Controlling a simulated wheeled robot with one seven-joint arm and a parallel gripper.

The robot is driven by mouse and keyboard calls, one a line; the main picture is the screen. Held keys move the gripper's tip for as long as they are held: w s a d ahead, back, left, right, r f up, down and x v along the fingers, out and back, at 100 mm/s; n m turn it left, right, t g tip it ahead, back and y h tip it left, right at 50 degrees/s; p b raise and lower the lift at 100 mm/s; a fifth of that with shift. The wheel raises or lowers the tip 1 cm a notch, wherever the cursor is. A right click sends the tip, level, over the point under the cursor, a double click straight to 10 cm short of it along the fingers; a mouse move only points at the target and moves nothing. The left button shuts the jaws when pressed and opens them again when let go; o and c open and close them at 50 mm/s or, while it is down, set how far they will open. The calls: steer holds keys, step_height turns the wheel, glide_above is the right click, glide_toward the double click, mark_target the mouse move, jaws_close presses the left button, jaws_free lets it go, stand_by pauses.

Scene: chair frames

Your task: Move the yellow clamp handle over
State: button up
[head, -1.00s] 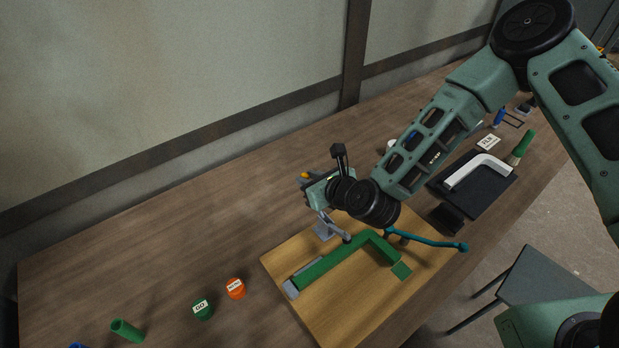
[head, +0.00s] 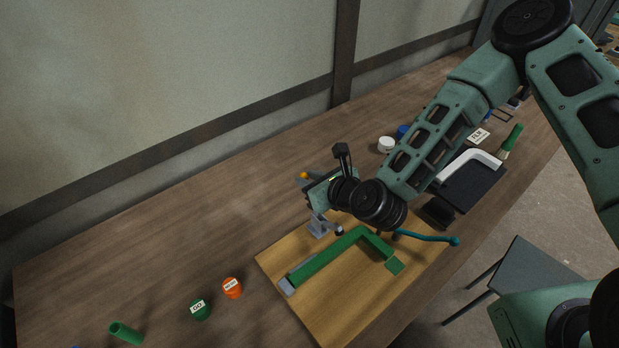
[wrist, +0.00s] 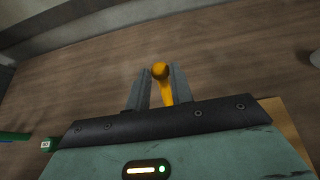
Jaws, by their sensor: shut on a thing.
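The yellow clamp handle (wrist: 166,92) with its round knob stands between the two grey fingers of my gripper (wrist: 161,72) in the wrist view. My gripper is shut on it near the knob end. In the head view only the yellow knob (head: 304,175) shows beyond my gripper (head: 309,181); the rest of the handle is hidden by my gripper and wrist. The grey metal clamp base (head: 321,227) sits at the back edge of the wooden board (head: 345,310), below my wrist. A green angled frame part (head: 325,262) lies on the board beside the clamp.
A second clamp's teal handle (head: 428,237) sticks out to the right over the board. A dark tray (head: 470,185) lies to the right. The table behind the board is clear.

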steer(key=shift+v, duration=1.2)
steer(key=shift+c, duration=0.2)
steer(key=shift+s+d, duration=0.25)
jaws_close()
steer(key=shift+s+d+r+p, duration=0.15)
steer(key=shift+s+d, duration=0.3)
steer(key=shift+s, duration=0.2)
steer(key=shift+s+d+r+p, duration=0.15)
steer(key=shift+s+d, duration=0.25)
steer(key=shift+s, duration=0.25)
steer(key=shift+c, duration=0.5)
jaws_free()
steer(key=o, duration=0.4)
steer(key=shift+o, duration=0.2)
